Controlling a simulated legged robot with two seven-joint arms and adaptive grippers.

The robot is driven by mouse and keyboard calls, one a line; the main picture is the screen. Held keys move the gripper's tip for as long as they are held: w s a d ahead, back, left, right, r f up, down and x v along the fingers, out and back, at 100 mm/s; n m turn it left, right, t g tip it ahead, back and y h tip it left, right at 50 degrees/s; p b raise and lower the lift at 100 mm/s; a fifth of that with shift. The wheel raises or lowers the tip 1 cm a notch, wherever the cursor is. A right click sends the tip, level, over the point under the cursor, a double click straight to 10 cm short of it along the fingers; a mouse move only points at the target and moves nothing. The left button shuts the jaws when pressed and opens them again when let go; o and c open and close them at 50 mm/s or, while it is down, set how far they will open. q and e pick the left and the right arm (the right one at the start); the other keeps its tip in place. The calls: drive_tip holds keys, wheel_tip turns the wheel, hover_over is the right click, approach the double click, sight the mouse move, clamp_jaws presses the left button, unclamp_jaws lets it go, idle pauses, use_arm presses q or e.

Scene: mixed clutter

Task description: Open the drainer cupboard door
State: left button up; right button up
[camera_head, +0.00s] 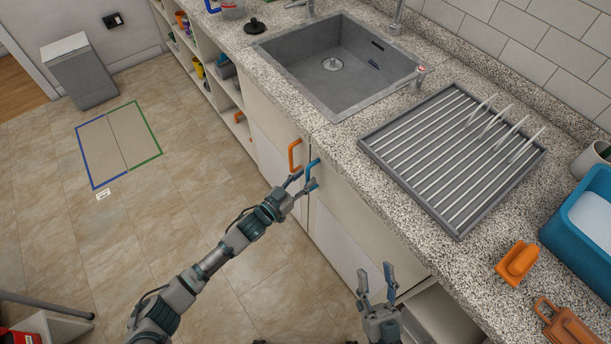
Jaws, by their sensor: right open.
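The drainer cupboard door (338,238) is the pale front under the drainer side of the counter. It looks shut or nearly shut, with a dark line along its left edge. Its blue handle (311,168) stands upright near that edge. My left gripper (302,182) is at the lower part of the blue handle, its fingertips a little apart. I cannot tell whether it is closed on the handle. My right gripper (377,283) is open and empty, in front of the cupboards, lower and to the right.
An orange handle (294,155) is on the neighbouring door, just left of the blue one. Above are a grey sink (280,52) and a drainer rack (375,150). A blue tub (556,236) and an orange object (517,262) are on the right counter. The floor at left is mostly clear.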

use_arm(q)
drive_tip(key=shift+w+d, duration=0.35)
drive_tip(key=shift+d, duration=0.2)
drive_tip(key=shift+d+r, duration=0.15)
drive_tip(key=shift+d, duration=0.3)
drive_tip(key=shift+a, duration=0.2)
clamp_jaws()
drive_tip(key=shift+a, duration=0.25)
